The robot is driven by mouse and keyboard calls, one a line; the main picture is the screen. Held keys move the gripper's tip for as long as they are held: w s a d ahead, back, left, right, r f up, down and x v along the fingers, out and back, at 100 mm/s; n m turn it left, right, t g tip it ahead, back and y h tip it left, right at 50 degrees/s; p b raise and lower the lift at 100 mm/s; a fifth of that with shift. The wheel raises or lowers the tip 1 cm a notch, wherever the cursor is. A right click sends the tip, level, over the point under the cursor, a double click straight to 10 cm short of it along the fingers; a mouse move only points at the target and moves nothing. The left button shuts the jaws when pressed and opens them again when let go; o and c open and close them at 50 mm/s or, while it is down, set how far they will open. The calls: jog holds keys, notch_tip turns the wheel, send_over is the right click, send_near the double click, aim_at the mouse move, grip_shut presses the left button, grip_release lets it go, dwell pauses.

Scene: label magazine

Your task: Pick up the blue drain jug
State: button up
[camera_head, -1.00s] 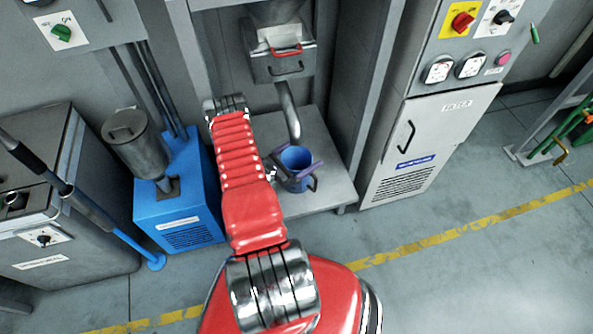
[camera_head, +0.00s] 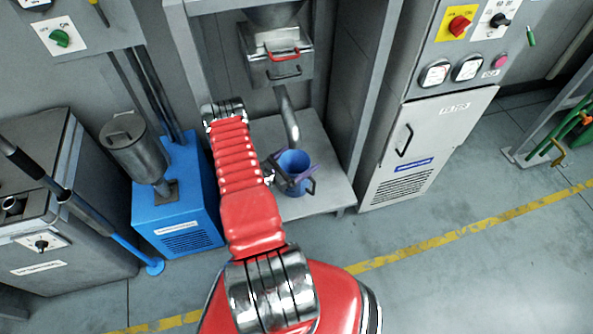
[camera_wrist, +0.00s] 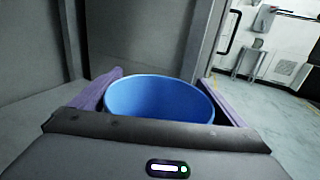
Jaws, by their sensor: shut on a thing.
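The blue drain jug (camera_head: 294,163) is upright on the low grey shelf (camera_head: 329,188) below the bent metal spout, seen in the head view. In the wrist view the jug (camera_wrist: 160,98) fills the middle, with its open round mouth facing up. My gripper (camera_head: 297,172) has its purple fingers on either side of the jug and is shut on it. The fingers also show left and right of the jug in the wrist view (camera_wrist: 160,106). A dark handle shows on the jug's right side in the head view. I cannot tell whether the jug's base touches the shelf.
The metal spout (camera_head: 288,118) hangs just above and behind the jug. Upright frame posts flank the shelf. A blue machine (camera_head: 178,205) stands left, a grey cabinet (camera_head: 421,150) right. The floor in front is clear.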

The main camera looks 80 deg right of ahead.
jog(key=shift+r, duration=0.1)
jog(key=shift+r, duration=1.65)
jog(key=w+a, duration=0.3)
jog(key=a, duration=0.5)
jog(key=w+a, duration=0.3)
jog(key=a, duration=0.5)
jog(key=shift+w+a, duration=0.35)
jog(key=shift+a, duration=0.05)
